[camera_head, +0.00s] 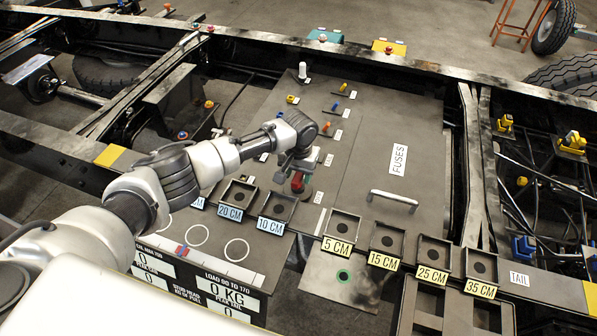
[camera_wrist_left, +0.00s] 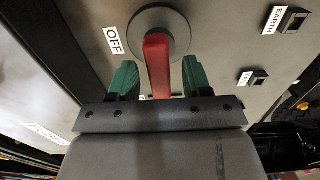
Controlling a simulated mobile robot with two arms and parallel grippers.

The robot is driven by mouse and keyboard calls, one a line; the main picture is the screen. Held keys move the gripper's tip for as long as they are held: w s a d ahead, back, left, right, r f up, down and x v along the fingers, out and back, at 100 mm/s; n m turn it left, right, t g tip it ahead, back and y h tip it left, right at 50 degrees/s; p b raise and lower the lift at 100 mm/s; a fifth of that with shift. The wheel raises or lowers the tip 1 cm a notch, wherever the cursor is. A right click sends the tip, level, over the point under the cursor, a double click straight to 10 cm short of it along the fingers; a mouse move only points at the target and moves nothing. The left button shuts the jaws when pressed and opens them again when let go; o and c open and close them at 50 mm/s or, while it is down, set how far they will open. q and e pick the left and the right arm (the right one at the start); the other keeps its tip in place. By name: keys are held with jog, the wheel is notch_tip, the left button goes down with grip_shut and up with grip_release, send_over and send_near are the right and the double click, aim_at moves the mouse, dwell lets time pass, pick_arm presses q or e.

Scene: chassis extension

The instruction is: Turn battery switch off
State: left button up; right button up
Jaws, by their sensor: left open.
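The battery switch has a red handle (camera_wrist_left: 157,66) on a round grey disc (camera_wrist_left: 160,17) in the left wrist view. An OFF label (camera_wrist_left: 115,40) is on the panel to the left of the disc. The handle runs from the disc toward my gripper. My left gripper (camera_wrist_left: 157,80) is open, with one green finger on each side of the handle and a visible gap on both sides. In the head view my left gripper (camera_head: 300,172) is over the panel, and the red handle (camera_head: 297,182) shows partly below it. My right gripper is in neither view.
The grey panel (camera_head: 356,130) bears a FUSES label (camera_head: 398,159), a metal bar handle (camera_head: 393,199) and several small coloured knobs. Labelled trays, such as the 5 CM one (camera_head: 345,226), line the front. An EARTH switch (camera_wrist_left: 293,21) is right of the disc.

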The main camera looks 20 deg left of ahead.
pick_arm(q)
jog(key=shift+c, duration=0.5)
grip_shut()
jog(key=m, duration=0.4)
jog(key=shift+d, duration=0.15)
jog(key=m, duration=0.5)
jog(key=shift+p, duration=0.35)
jog(key=m, duration=0.4)
jog(key=shift+s+d+m, duration=0.1)
jog(key=shift+m, duration=0.2)
jog(key=shift+s+r+m, duration=0.1)
jog(key=shift+m, duration=2.1)
